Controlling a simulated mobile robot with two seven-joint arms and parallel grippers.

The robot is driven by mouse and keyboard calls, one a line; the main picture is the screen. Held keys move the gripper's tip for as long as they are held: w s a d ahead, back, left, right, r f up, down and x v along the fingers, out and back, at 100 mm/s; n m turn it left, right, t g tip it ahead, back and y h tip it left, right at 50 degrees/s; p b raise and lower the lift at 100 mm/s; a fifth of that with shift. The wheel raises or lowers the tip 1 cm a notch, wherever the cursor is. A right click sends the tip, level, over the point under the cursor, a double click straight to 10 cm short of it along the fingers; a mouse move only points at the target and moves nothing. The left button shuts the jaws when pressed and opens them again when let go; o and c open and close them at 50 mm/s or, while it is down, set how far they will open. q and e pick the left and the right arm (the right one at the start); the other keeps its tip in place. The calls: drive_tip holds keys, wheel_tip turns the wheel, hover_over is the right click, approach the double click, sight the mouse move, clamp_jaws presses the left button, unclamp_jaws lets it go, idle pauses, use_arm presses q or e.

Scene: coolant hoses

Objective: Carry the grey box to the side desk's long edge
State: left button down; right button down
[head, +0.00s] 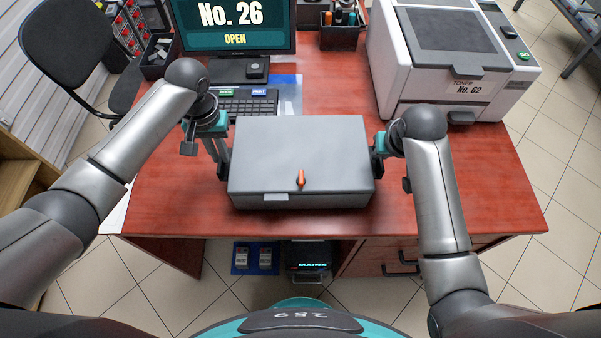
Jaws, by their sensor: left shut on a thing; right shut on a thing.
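My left gripper (221,165) is shut on the box's left side. My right gripper (378,155) is shut on its right side. The fingertips are partly hidden against the box's sides.
A monitor (235,28) and a keyboard (240,104) stand behind the box. A large printer (450,55) fills the desk's back right. A black chair (75,45) is at the left. Desk drawers (390,262) are below right. The desk's front right is clear.

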use_arm(q)
drive_tip(key=shift+a+f+b, duration=0.1)
drive_tip(key=shift+f+b, duration=0.2)
drive_tip(key=shift+f, duration=0.05)
use_arm(e)
drive_tip(key=shift+d+f, duration=0.15)
drive_tip(key=shift+f, duration=0.15)
use_arm(q)
drive_tip(key=c, duration=1.3)
unclamp_jaws()
use_arm(e)
drive_tip(key=c, duration=1.3)
unclamp_jaws()
drive_tip(key=shift+f, duration=0.1)
use_arm(q)
drive_tip(key=o, duration=0.4)
use_arm(e)
drive_tip(key=o, duration=0.4)
use_arm(q)
drive_tip(key=shift+r, duration=0.15)
